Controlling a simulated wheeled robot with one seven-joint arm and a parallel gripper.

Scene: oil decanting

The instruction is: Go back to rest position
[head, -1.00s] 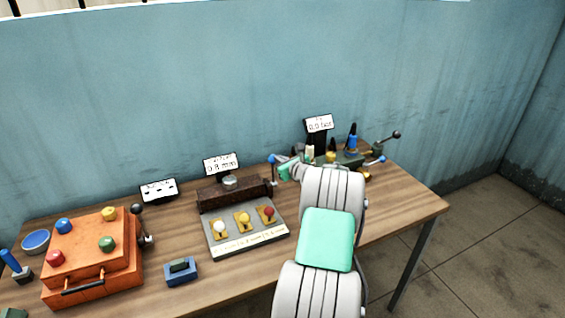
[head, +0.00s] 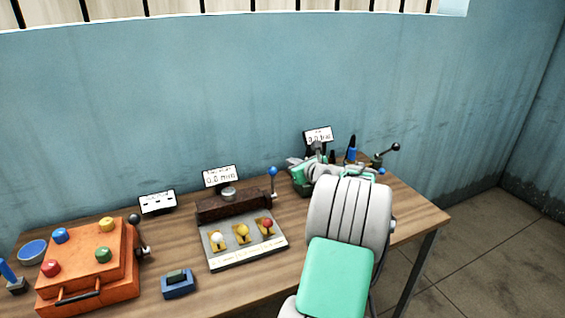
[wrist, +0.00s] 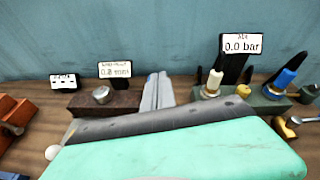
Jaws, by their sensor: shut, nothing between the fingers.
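My gripper (wrist: 158,78) shows in the wrist view as two grey fingers pressed together, with nothing between them. It points toward the wall, above the bench, between the dark brown block (wrist: 120,99) on the left and the dark green fixture (wrist: 222,107) on the right. In the head view my gripper is small and partly lost among my arm's links near the right-hand display (head: 318,136). My arm covers much of the fixture there. No held object shows.
The wooden bench (head: 415,208) carries an orange box (head: 85,280) with coloured knobs, a grey panel (head: 243,252) with three knobs, a blue device (head: 178,284) and a blue-knobbed lever (head: 273,172). The blue wall (head: 180,100) stands close behind. Floor is free at right.

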